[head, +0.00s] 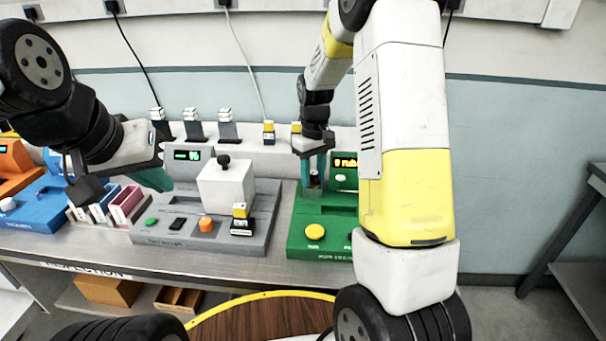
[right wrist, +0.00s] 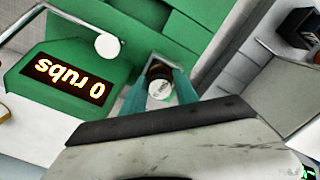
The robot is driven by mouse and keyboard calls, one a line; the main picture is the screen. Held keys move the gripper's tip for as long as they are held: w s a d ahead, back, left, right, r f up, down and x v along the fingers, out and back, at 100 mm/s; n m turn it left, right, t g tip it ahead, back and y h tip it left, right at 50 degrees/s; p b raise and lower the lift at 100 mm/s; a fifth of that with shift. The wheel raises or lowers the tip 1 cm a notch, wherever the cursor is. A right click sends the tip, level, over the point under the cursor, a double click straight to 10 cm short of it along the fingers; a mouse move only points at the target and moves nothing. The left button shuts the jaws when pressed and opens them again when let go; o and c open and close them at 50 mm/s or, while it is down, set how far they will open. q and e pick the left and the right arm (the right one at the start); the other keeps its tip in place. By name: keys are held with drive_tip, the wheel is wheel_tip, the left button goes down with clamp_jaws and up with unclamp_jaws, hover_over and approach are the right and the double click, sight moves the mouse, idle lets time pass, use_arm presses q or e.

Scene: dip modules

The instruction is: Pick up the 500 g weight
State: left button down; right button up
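My right gripper (head: 315,172) points down over the back of the green module (head: 322,209). Its teal fingers stand on either side of a small dark, round piece with a pale end (right wrist: 160,88), seen between the fingertips (right wrist: 158,90) in the right wrist view. I cannot tell whether the fingers touch it. I read no 500 g marking on this piece or elsewhere, so I cannot tell if it is the weight. My left gripper (head: 152,180) hangs at the left over the bench, behind the small coloured bins; its fingers are partly hidden.
The grey module (head: 180,231) carries a white block (head: 227,186) with a black knob, and several buttons. A blue module (head: 35,210) and coloured bins (head: 126,203) lie left. The green module's display (right wrist: 66,80) reads "0 rubs". My right arm hides the bench's right part.

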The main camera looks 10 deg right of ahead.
clamp_jaws()
drive_tip(key=shift+r, duration=0.15)
